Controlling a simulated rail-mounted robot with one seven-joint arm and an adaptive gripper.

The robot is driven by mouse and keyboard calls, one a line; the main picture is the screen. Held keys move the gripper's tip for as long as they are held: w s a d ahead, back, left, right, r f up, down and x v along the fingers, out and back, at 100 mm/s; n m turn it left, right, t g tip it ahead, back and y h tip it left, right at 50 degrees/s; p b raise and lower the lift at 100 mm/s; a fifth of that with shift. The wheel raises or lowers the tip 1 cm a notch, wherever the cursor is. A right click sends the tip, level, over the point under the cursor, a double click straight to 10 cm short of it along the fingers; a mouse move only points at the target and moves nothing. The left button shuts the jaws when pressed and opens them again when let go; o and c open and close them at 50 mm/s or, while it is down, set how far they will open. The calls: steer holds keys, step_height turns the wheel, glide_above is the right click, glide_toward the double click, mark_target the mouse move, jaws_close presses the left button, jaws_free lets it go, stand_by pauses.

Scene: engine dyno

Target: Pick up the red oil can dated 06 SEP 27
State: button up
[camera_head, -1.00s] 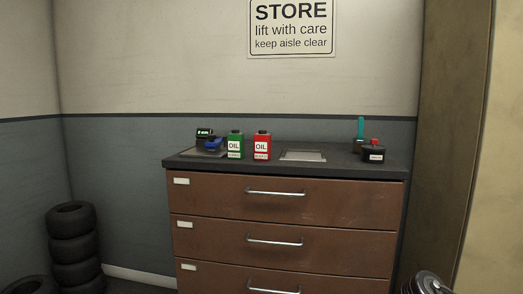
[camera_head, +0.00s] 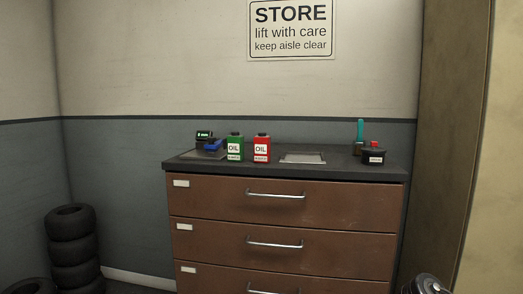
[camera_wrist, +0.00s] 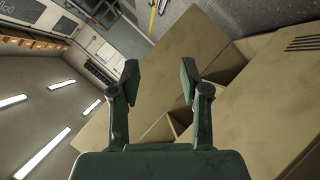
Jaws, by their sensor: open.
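A red oil can (camera_head: 262,148) with a white OIL label stands upright on the dark top of the brown drawer cabinet (camera_head: 290,201). A smaller label low on it is too small to read, so I cannot tell its date. A green oil can (camera_head: 235,147) stands just to its left, a small gap apart. My gripper (camera_wrist: 160,78) shows in the wrist view, open and empty, its two dark green fingers apart. It faces tan panels and a tilted view of the room. No oil can shows in the wrist view.
A dark device with a blue part (camera_head: 210,145) sits left of the green can. A flat grey tray (camera_head: 302,158) lies right of the red can. A dark labelled container (camera_head: 374,155) and a teal-handled item (camera_head: 360,136) stand at the right end. Stacked tyres (camera_head: 73,245) stand at left.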

steer(key=shift+o, duration=0.7)
